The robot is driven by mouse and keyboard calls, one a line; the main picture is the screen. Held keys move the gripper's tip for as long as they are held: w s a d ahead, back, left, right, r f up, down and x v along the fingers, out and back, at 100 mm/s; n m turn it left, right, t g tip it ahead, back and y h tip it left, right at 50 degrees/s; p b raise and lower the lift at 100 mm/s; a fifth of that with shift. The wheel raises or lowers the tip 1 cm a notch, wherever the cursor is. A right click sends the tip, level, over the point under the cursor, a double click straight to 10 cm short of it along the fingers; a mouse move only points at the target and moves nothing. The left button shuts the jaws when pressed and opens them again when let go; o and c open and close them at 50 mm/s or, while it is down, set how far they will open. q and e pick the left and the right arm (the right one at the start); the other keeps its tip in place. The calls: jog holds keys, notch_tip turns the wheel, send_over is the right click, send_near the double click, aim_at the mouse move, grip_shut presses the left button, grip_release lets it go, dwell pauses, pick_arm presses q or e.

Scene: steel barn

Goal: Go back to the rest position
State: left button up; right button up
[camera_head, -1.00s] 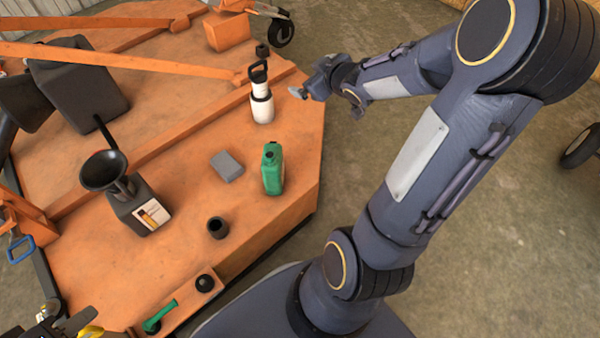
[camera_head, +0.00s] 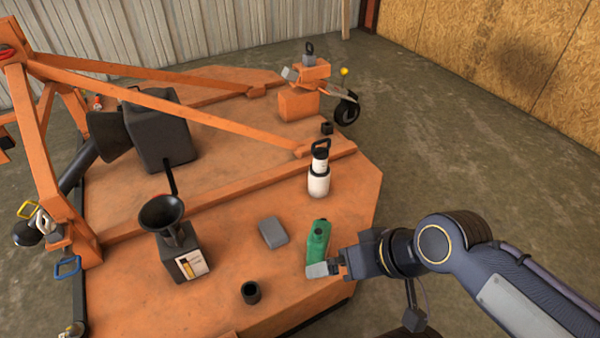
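My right gripper (camera_head: 326,270) comes in from the right, at the near right edge of the orange deck (camera_head: 125,300). In the picture it overlaps the lower part of a green bottle (camera_head: 318,240). I cannot tell whether it touches the bottle, and its fingers are too small and foreshortened to show whether they are open. My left gripper is out of view.
On the deck stand a white pump bottle (camera_head: 319,182), a grey block (camera_head: 273,232), a black cup (camera_head: 251,293), a black jug (camera_head: 182,258) with a funnel (camera_head: 162,212), and a large black can (camera_head: 158,135). Orange bars cross above. Concrete floor (camera_head: 450,150) is clear at right.

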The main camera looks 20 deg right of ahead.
notch_tip(320, 180, up, 33)
jog(key=p, duration=3.1)
jog(key=shift+f+p, duration=0.15)
jog(key=shift+p, duration=0.2)
